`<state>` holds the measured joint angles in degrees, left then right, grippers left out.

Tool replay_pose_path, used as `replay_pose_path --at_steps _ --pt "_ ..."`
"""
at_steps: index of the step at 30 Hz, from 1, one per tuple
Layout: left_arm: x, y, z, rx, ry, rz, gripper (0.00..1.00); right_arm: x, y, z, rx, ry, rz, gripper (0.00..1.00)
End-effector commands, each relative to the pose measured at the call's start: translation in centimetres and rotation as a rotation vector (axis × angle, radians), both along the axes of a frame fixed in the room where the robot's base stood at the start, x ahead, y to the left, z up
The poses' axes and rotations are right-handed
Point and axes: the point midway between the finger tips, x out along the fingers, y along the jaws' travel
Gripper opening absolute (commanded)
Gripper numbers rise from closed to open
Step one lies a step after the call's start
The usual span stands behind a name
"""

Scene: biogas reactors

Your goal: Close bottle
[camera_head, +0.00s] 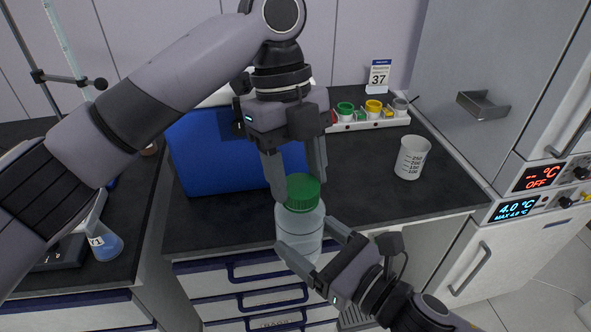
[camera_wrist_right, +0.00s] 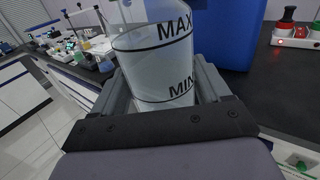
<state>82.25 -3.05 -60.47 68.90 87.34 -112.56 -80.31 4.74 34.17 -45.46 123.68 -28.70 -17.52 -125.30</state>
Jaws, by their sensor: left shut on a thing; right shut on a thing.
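A clear bottle (camera_head: 300,229) is held upright in front of the counter edge by my right gripper (camera_head: 305,237), which is shut on its body. In the right wrist view the bottle (camera_wrist_right: 155,65) shows MAX and MIN marks between the fingers, with its top out of frame. A green ribbed cap (camera_head: 302,192) sits at the top of the bottle. My left gripper (camera_head: 299,183) points down from above, shut on the cap with one finger at each side. I cannot tell whether the cap is screwed down; the bottle's neck is hidden.
A blue box (camera_head: 205,155) stands behind on the dark counter (camera_head: 370,200). A white rack (camera_head: 370,123) of coloured caps lies at the back. A beaker (camera_head: 411,158) stands right of it. A flask with blue liquid (camera_head: 104,242) is at the left.

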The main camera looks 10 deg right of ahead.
Motion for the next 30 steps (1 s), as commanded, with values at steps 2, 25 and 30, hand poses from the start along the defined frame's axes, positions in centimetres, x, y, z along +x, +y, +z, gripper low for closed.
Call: replay_pose_path --at_steps 2,25,30 --pt "0.12 -0.1 0.07 0.003 -0.001 -0.113 0.26 -0.03 0.04 0.23 0.002 -0.004 0.002 0.0" --pt "-0.02 -0.85 0.02 0.003 -0.002 -1.258 0.26 -0.07 0.06 0.22 0.002 -0.004 0.003 0.0" --pt "-0.03 -0.87 0.01 0.0 0.0 -1.324 0.26 -0.07 0.07 0.22 0.002 -0.004 0.003 0.0"
